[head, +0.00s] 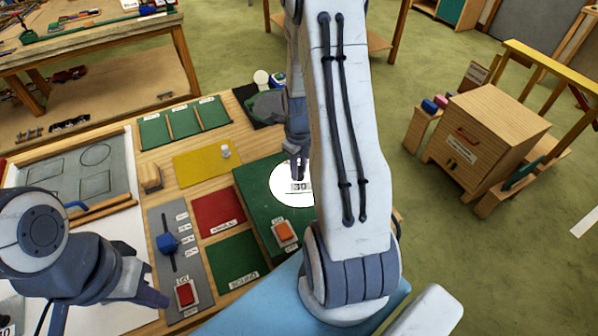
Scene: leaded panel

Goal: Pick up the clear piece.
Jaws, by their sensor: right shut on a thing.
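My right gripper (298,168) points down over a white round disc (290,197) marked "30" on a green block. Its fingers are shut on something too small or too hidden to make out. I cannot make out a clear piece anywhere in the head view, so I cannot tell whether it is the thing in the fingers. My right arm covers part of the disc and the area to its right. My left gripper (148,296) is low at the left, near a grey panel with a red switch. Whether its fingers are open or shut does not show.
The wooden bench top carries a yellow pad (207,164), a red pad (218,214), green pads (183,122) and a blue slider knob (167,243). An orange button (285,231) is on the green block.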

